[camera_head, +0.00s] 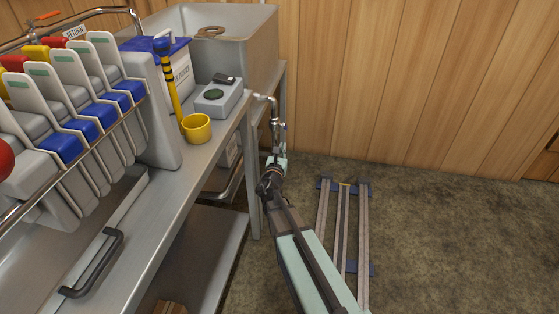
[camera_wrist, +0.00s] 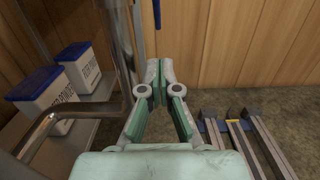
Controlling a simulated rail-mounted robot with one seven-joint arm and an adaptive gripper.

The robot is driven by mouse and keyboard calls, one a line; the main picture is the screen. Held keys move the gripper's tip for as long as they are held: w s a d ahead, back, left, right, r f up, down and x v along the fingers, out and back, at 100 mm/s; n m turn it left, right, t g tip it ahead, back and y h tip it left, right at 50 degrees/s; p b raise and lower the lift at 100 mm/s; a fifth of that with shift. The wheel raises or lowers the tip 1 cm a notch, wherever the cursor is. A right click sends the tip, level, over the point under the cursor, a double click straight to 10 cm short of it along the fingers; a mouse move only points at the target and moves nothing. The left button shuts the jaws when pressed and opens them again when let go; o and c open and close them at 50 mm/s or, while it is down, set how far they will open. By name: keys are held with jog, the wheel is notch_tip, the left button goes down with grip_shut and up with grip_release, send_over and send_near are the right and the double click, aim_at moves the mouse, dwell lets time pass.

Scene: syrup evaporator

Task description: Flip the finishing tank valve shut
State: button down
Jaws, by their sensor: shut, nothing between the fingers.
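The finishing tank (camera_head: 262,48) is a large grey steel tub at the back of the bench, against the wood wall. A thin metal outlet pipe with the valve (camera_head: 272,104) comes out at its right front and bends downward. My gripper (camera_head: 278,150) is just below this fitting, pointing up and away. In the wrist view my gripper (camera_wrist: 160,72) has its fingertips together with nothing between them. A small dark blue bar (camera_wrist: 157,14) hangs above the fingertips, apart from them; it may be the valve lever. The lever's exact position cannot be told.
A bent metal tube (camera_wrist: 113,70) runs close left of my gripper. White boxes with blue lids (camera_wrist: 78,68) stand on the lower shelf. On the bench are a yellow cup (camera_head: 197,128) and a grey scale-like box (camera_head: 219,96). The floor to the right is open apart from rails (camera_head: 363,230).

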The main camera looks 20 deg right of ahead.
jog(key=shift+w+d+r+b, duration=0.25)
jog(key=shift+w+d+r, duration=0.35)
jog(key=shift+w+r, duration=0.2)
jog(key=shift+w+d+r+b, duration=0.2)
jog(key=shift+w+d+r, duration=0.35)
jog(key=shift+w+r, duration=0.2)
jog(key=shift+x, duration=0.75)
